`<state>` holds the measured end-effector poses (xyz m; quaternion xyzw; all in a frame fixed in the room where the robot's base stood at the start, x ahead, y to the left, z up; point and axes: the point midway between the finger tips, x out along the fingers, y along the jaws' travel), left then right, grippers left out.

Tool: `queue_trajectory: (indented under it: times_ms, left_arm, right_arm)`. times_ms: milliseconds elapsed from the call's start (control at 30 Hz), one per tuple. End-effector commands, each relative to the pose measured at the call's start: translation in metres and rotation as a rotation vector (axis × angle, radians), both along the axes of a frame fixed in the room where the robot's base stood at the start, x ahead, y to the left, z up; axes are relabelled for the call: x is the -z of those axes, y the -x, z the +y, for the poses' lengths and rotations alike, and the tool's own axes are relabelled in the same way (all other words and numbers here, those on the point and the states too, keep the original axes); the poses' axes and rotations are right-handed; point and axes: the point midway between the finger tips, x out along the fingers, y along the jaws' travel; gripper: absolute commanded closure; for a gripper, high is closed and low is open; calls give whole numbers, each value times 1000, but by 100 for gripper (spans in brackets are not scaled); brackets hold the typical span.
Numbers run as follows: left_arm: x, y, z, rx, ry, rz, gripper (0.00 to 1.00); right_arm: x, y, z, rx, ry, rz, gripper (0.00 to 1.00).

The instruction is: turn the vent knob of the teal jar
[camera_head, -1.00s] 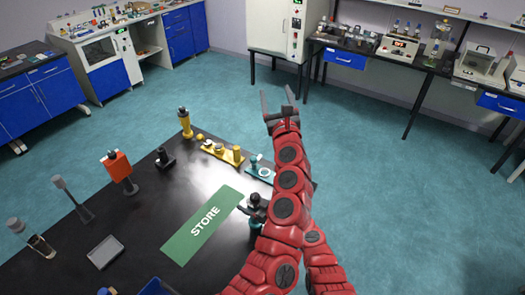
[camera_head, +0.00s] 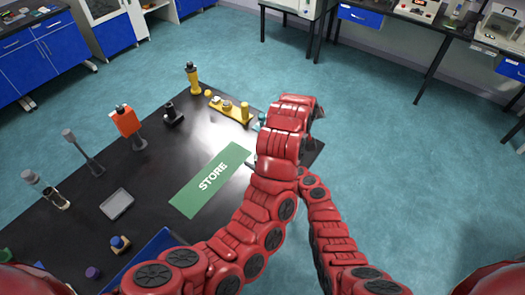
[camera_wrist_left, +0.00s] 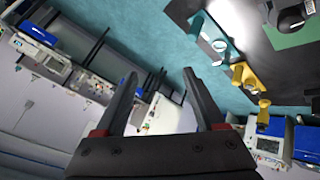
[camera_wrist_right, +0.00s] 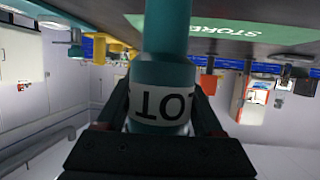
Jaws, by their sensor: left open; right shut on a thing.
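The teal jar (camera_wrist_right: 165,75) fills the middle of the right wrist view, with a white label whose letters appear upside down. My right gripper (camera_wrist_right: 160,108) is shut around it; I cannot tell whether the jar touches the table. In the head view my arms hide the jar and most of the right gripper. My left gripper (camera_wrist_left: 160,82) is open and empty, its fingers apart with floor and wall behind them. The vent knob cannot be made out in any view.
The black table (camera_head: 190,145) holds a green STORE mat (camera_head: 188,200), a yellow stand (camera_head: 230,108), an orange-topped post (camera_head: 126,121) and a grey tray (camera_head: 117,204). A teal stand (camera_wrist_left: 215,42) is at the table edge. Open floor lies right of the table.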

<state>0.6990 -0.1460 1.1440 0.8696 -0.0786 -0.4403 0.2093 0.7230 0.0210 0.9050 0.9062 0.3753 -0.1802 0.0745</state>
Motion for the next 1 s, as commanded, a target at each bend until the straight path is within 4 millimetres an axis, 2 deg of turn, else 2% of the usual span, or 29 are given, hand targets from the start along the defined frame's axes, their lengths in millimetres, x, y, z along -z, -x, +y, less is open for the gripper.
queue_trajectory:
  times_ms: [33,100,200,300,400,533,800,1000]
  left_arm:
    - [10,4,26,-26,-95,43,28]
    - [24,15,61,-62,-210,118,28]
    - [34,30,98,-106,-320,203,28]
    - [39,41,121,-137,-380,263,28]
    - [43,46,132,-153,-406,291,28]
    - [57,42,136,-158,-412,299,28]
    - [111,21,141,-153,-413,300,28]
    - [138,9,143,-155,-410,294,28]
  right_arm:
    - [0,0,0,0,0,0,96]
    - [0,0,0,0,0,0,96]
    - [0,0,0,0,0,0,96]
    - [0,0,0,0,0,0,96]
    - [0,0,0,0,0,0,96]
    - [0,0,0,0,0,0,96]
    - [0,0,0,0,0,0,96]
    - [0,0,0,0,0,0,96]
